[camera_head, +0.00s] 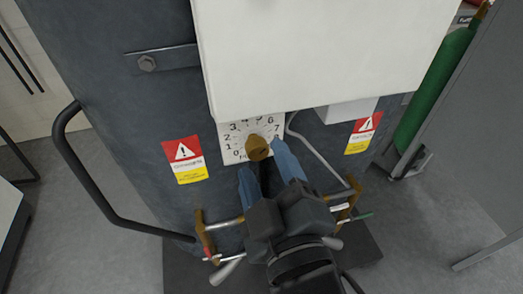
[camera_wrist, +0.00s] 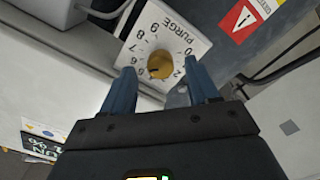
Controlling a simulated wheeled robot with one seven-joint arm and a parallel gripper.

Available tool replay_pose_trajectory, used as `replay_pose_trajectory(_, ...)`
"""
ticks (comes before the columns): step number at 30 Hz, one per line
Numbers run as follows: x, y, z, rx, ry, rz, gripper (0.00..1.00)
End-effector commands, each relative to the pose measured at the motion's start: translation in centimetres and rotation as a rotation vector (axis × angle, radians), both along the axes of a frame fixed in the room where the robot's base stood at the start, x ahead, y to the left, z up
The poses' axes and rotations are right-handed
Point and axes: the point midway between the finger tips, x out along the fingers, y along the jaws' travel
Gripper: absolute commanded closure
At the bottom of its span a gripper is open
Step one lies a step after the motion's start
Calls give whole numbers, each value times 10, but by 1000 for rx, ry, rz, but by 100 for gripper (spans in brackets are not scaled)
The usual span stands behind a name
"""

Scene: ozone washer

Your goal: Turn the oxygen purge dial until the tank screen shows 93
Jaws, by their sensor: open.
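The oxygen purge dial is a brass-coloured knob (camera_head: 256,148) on a white numbered plate (camera_head: 229,133), fixed to the dark grey cabinet front. In the wrist view the knob (camera_wrist: 162,64) sits on its tilted plate marked PURGE (camera_wrist: 173,25), with a small dark mark at its lower left. My gripper (camera_head: 261,156) is open, its blue fingers pointing at the dial. In the wrist view the fingertips (camera_wrist: 159,66) appear on either side of the knob, with visible gaps. I cannot tell how far they reach in depth. No tank screen reading shows in either view.
A large white box (camera_head: 320,55) overhangs the plate. Warning labels (camera_head: 186,160) flank the dial. A bent black rail (camera_head: 90,190) stands at the left, and brass fittings (camera_head: 205,235) lie below. A green cylinder (camera_head: 435,85) stands at the right. Grey floor is open at lower right.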

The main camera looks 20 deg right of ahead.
Motion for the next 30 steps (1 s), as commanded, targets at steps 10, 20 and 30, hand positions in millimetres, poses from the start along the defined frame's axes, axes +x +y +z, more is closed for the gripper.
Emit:
replay_pose_trajectory(10, 24, 0, 0, 1, 0, 0, 40)
replay_pose_trajectory(20, 24, 0, 0, 1, 0, 0, 50)
replay_pose_trajectory(30, 24, 0, 0, 2, 0, 0, 82)
